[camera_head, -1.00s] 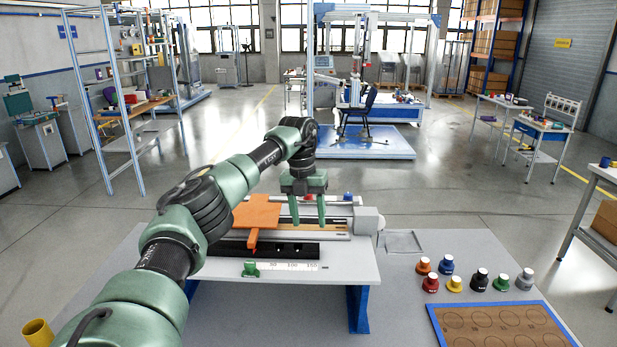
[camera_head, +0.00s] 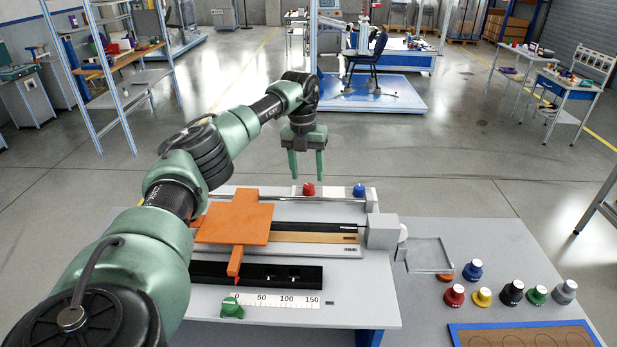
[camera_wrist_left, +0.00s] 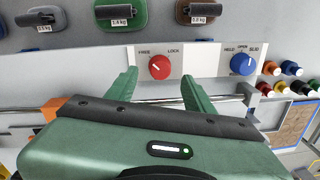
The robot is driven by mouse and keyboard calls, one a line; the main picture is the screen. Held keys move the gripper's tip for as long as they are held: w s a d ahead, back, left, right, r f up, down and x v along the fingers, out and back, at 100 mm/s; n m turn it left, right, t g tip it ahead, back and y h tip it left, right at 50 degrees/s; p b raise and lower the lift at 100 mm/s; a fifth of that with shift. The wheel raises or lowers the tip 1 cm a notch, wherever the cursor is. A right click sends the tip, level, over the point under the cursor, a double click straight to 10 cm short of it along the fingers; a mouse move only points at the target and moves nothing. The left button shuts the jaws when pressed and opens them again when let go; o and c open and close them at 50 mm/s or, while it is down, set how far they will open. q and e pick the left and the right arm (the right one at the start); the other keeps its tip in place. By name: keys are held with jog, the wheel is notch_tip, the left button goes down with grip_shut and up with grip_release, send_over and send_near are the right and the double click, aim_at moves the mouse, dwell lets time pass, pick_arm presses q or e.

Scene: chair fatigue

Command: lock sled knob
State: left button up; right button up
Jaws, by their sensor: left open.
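The red knob (camera_head: 308,189) stands at the back of the bench fixture. In the left wrist view the red knob (camera_wrist_left: 159,67) sits on a white plate marked FREE and LOCK, and its white mark appears to point up-left, towards FREE. The orange sled (camera_head: 240,222) rests on the rails. My right gripper is not in view.
A blue knob (camera_head: 359,189) stands right of the red one, marked HELD, OPEN and another word. A grey end block (camera_head: 382,231) closes the rail. A green knob (camera_head: 232,308) is by the scale. Several coloured weights (camera_head: 512,292) stand on the right. Hanging weights (camera_wrist_left: 122,12) are above the plate.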

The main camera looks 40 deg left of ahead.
aim_at(308, 185)
pick_arm(q)
notch_tip(308, 185, down, 4)
jog(key=shift+w+r+p, duration=0.1)
jog(key=shift+r+p, duration=0.15)
jog(key=shift+p, duration=0.25)
jog(key=shift+w+f, duration=0.1)
jog(key=shift+f, duration=0.25)
jog(key=shift+d, duration=0.1)
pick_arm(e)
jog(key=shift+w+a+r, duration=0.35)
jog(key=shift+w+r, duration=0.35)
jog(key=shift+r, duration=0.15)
pick_arm(q)
grip_shut()
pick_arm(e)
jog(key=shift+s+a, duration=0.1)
